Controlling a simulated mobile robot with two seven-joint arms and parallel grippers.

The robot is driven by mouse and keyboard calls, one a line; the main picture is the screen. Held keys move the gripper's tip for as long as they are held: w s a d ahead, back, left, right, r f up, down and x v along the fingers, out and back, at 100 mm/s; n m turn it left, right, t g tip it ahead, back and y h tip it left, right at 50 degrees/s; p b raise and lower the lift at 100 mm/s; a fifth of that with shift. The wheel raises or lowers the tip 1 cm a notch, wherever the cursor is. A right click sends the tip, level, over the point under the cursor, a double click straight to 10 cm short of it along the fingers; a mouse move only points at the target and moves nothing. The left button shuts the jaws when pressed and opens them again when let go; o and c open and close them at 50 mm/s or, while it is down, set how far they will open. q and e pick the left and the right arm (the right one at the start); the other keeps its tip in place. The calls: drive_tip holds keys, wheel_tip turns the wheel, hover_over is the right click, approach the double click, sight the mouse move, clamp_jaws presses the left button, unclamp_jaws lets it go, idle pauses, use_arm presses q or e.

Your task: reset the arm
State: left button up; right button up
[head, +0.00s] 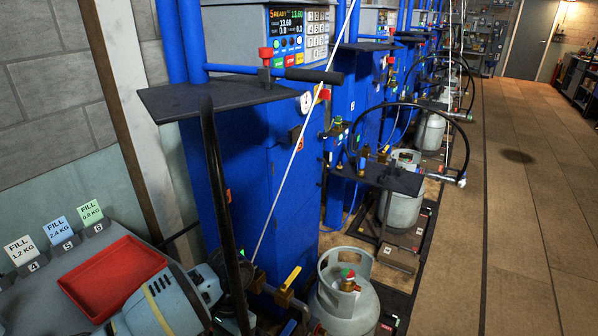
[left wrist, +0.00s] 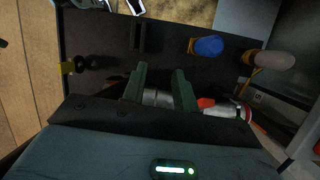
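In the left wrist view my left gripper (left wrist: 159,72) has two dark green fingers standing apart. A silver metal piece (left wrist: 157,98) shows between the fingers near their base; I cannot tell whether it touches them. A silver cylinder with a red part (left wrist: 222,108) lies just right of the fingers. In the head view a grey-teal link of my left arm (head: 168,302) is at the lower left; its fingers cannot be made out there. My right gripper is in neither view.
A red tray (head: 113,277) and fill cards (head: 60,231) lie at lower left. The floor (head: 530,200) at right is clear.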

use_arm(q)
drive_tip(key=s+d+f, duration=0.1)
drive_tip(key=s, duration=0.1)
drive_tip(key=s+d+f+h, duration=0.1)
drive_tip(key=s+d+f, duration=0.1)
drive_tip(key=s, duration=0.1)
drive_tip(key=s+d+f+t+h, duration=0.1)
drive_tip(key=s+d, duration=0.1)
drive_tip(key=shift+s+d+f+m, duration=0.1)
drive_tip(key=shift+s+f+m, duration=0.2)
drive_tip(key=shift+s, duration=0.1)
drive_tip(key=s+f+n+t+h, duration=0.1)
drive_tip(key=s+f+t+h, duration=0.1)
drive_tip(key=s, duration=0.5)
drive_tip(key=s+a+r+n+t+y, duration=0.25)
drive_tip(key=s+a+n, duration=0.25)
drive_tip(key=s+a, duration=0.75)
drive_tip(key=w+d+f+t+h, duration=0.1)
drive_tip(key=w+f+t+h, duration=0.1)
drive_tip(key=w+f+t, duration=0.4)
drive_tip(key=shift+w+d+f+t, duration=0.35)
drive_tip(key=shift+f+t, duration=0.3)
drive_tip(key=shift+f, duration=1.2)
